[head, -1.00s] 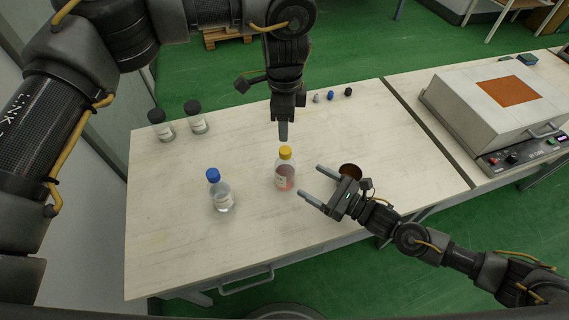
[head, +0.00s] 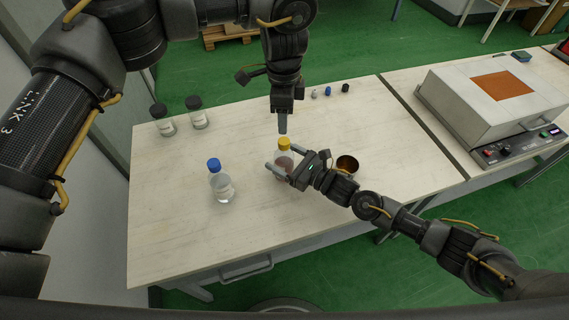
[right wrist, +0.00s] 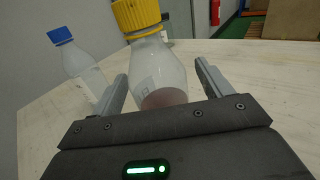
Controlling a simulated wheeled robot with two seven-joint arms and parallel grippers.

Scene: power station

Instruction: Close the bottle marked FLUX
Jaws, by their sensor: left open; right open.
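A clear bottle with a yellow cap (head: 284,144) and reddish contents stands on the table; its label is too small to read. It also shows in the right wrist view (right wrist: 155,70), between the fingers of my right gripper (head: 283,162). That gripper is open around the bottle's body, with a gap visible on the right side. My left gripper (head: 283,128) points down just above the yellow cap, open, its fingers seen edge-on. A clear bottle with a blue cap (head: 221,187) stands to the left. I cannot read FLUX on any label.
Two black-capped bottles (head: 163,121) (head: 199,118) stand at the back left. Several small caps (head: 328,91) lie at the back edge. A brown bowl (head: 348,163) sits right of the yellow-capped bottle. A grey machine (head: 490,105) stands on the right table. The table's front left is clear.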

